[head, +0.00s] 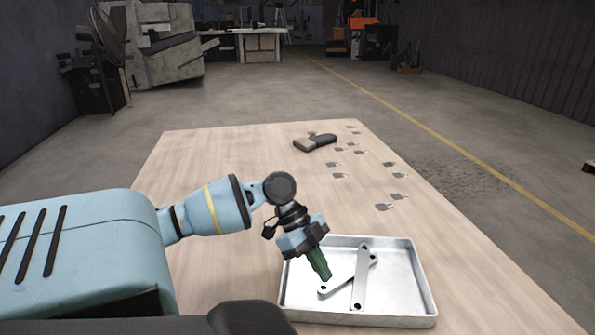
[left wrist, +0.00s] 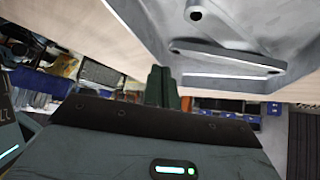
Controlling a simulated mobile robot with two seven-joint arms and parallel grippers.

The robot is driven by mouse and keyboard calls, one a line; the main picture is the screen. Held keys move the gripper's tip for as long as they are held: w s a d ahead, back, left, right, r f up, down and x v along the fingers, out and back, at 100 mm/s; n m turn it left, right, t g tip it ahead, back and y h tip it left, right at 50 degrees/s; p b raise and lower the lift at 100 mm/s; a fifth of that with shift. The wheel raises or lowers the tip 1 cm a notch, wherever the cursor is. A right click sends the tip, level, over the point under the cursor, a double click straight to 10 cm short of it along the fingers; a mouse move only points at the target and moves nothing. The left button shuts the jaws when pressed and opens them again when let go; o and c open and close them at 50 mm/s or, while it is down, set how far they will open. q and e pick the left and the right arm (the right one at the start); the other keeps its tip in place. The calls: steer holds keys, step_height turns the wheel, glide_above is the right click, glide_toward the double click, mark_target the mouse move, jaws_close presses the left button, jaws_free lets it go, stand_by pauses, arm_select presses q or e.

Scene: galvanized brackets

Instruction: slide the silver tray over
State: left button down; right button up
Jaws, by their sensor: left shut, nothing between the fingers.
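The silver tray (head: 405,318) lies on the right front part of the wooden table in the head view. Two flat galvanized brackets lie crossed inside it, one nearly upright in the picture (head: 359,280) and one slanted (head: 338,284). My left gripper (head: 327,278) has its green fingers shut and empty, pointing down over the left part of the tray by the slanted bracket. Whether the fingertips touch anything is unclear. In the left wrist view the shut fingers (left wrist: 160,72) show beside the tray (left wrist: 145,22). My right gripper is out of view.
The wooden table (head: 230,155) is mostly bare. A dark brush-like object (head: 315,143) lies near its far edge. Several small metal brackets (head: 398,197) are scattered along the right side, beyond the tray. The table surface left of the tray is clear apart from my arm.

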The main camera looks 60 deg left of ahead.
arm_select(q)
steer(key=shift+w+a+r+g+y, duration=0.1)
steer(key=shift+w+a+g+y, duration=0.25)
steer(key=shift+y, duration=0.25)
steer(key=w+a+r+n+g+y, duration=0.1)
steer(key=a+r+n+g+y, duration=0.15)
steer(key=a+y, duration=0.4)
steer(key=b, duration=0.3)
glide_toward(298, 268)
steer(key=shift+t, duration=0.4)
steer(key=f, duration=0.1)
steer(key=d+f, duration=0.1)
steer(key=f, duration=0.1)
steer(key=d+f, duration=0.1)
steer(key=f, duration=0.1)
steer(key=shift+w+d+f, duration=0.15)
steer(key=shift+w+f, duration=0.05)
steer(key=shift+w, duration=0.1)
steer(key=shift+s+a+r, duration=0.1)
steer(key=shift+s+a, duration=0.2)
steer(key=shift+a, duration=0.25)
steer(key=shift+s+a+r, duration=0.1)
steer(key=shift+s+a, duration=0.25)
steer(key=shift+a, duration=0.15)
steer(key=shift+s+a, duration=0.4)
steer(key=shift+a, duration=0.2)
